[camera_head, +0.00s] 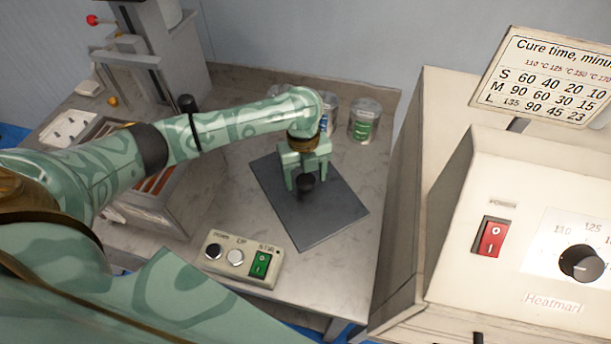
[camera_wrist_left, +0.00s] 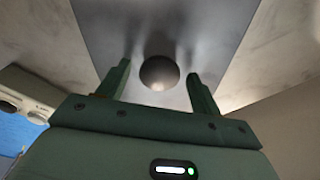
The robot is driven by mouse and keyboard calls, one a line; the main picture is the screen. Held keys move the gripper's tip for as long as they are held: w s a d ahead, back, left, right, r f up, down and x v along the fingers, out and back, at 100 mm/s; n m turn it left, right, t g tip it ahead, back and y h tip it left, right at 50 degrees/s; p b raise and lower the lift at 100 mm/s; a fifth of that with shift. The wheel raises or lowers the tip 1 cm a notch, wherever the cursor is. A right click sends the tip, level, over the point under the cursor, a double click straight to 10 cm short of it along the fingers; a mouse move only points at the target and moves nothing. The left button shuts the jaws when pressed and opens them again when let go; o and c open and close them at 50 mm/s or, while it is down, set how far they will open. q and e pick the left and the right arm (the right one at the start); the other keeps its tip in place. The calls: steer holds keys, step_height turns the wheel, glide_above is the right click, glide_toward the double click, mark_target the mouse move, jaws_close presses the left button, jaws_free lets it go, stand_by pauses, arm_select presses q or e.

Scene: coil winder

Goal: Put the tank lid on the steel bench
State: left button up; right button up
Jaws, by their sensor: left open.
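The tank lid is a dark grey rectangular plate (camera_head: 325,217) with a round black knob (camera_head: 306,187). It appears to lie flat on the steel bench (camera_head: 225,105), right of the open tank (camera_head: 185,212). My left gripper (camera_head: 306,178) is above the lid at the knob, pointing down. In the left wrist view the gripper (camera_wrist_left: 159,75) is open, with the knob (camera_wrist_left: 159,73) between its two fingers and a visible gap on each side. The lid plate (camera_wrist_left: 215,25) shows behind the knob. My right gripper is in neither view.
Several cans (camera_head: 364,122) stand at the back of the bench. A control box (camera_head: 242,259) with buttons and a green switch sits at the front. A cream oven (camera_head: 520,220) with a red switch stands at right. A grey lift column (camera_head: 160,50) stands at back left.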

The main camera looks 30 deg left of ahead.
mark_target(304, 175)
arm_select(q)
step_height(304, 175, up, 11)
steer(key=a+p, duration=0.1)
steer(key=p, duration=0.3)
steer(key=shift+w+r+p, duration=0.2)
steer(key=shift+w+p, duration=0.1)
steer(key=shift+w, duration=0.1)
